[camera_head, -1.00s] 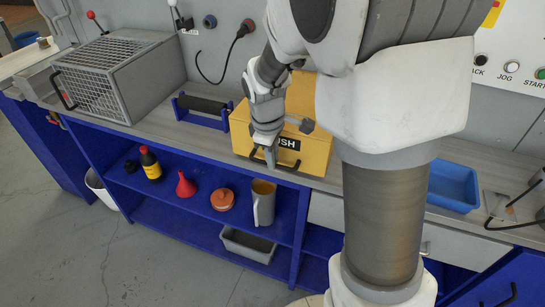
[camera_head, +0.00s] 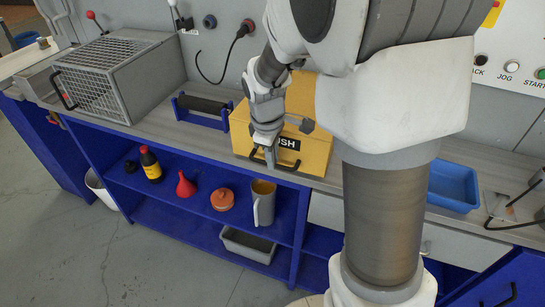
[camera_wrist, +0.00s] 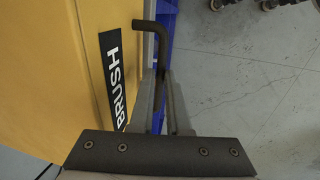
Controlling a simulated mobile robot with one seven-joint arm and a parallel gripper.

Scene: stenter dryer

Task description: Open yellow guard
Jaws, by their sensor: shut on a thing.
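The yellow guard (camera_head: 307,148) is a box on the worktop with a black label that reads BRUSH in the wrist view. It looks shut. A dark bar handle (camera_head: 286,166) runs along its lower front. My gripper (camera_head: 270,160) is at the left part of this handle, in front of the box. In the wrist view, the gripper (camera_wrist: 168,100) has its two fingers on either side of the handle (camera_wrist: 152,28), shut on it. The guard's yellow face (camera_wrist: 75,75) fills the left of that view.
A grey mesh guard (camera_head: 95,85) stands at the left on the worktop. A roller in a blue stand (camera_head: 203,108) is just left of the yellow guard. A blue tray (camera_head: 453,187) lies at the right. Shelves below hold a bottle (camera_head: 150,163), red funnel (camera_head: 186,184) and jug (camera_head: 263,202).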

